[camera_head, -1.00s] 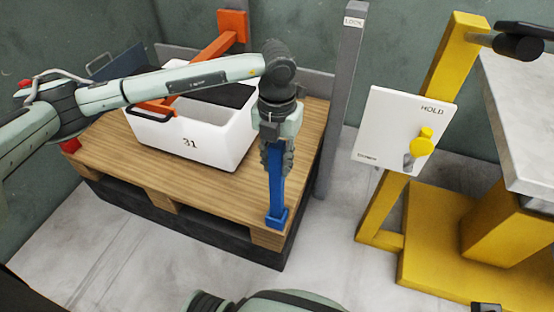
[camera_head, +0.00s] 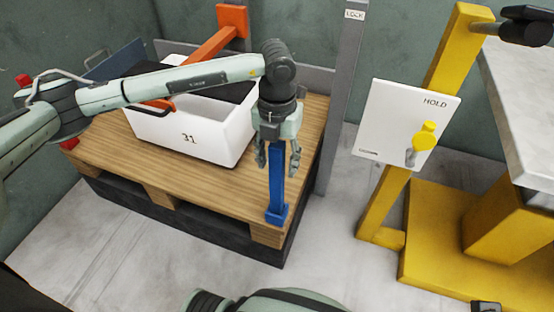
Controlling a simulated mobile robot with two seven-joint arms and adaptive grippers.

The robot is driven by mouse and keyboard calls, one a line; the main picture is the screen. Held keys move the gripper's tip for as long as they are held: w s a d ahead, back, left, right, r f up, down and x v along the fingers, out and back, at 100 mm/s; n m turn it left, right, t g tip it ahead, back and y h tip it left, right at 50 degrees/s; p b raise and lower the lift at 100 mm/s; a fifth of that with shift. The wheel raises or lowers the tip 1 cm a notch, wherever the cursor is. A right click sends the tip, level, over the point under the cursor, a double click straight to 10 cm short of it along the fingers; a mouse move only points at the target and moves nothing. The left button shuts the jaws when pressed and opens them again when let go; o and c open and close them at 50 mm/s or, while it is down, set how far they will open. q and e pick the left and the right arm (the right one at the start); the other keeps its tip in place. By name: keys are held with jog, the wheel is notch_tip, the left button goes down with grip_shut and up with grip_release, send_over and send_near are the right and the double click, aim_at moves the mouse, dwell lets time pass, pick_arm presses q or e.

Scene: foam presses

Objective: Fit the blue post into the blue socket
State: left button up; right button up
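The blue post (camera_head: 277,178) stands upright in the blue socket (camera_head: 278,213) at the front right corner of the wooden pallet. My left gripper (camera_head: 277,158) is above the socket, pointing down, with its fingers spread apart on either side of the post's upper part. The fingers look clear of the post. The post's top is hidden by the gripper. My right gripper does not show.
A white bin marked 31 (camera_head: 190,137) with dark contents stands on the pallet (camera_head: 150,165), under an orange arm (camera_head: 214,45). A grey column labelled LOCK (camera_head: 340,100) rises behind the socket. A white HOLD panel (camera_head: 400,125) hangs on a yellow frame (camera_head: 460,50) at right.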

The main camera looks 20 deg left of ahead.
pick_arm(q)
jog(key=shift+r, duration=0.1)
notch_tip(320, 180, up, 12)
jog(key=shift+f, duration=0.1)
dwell(0.4)
dwell(0.5)
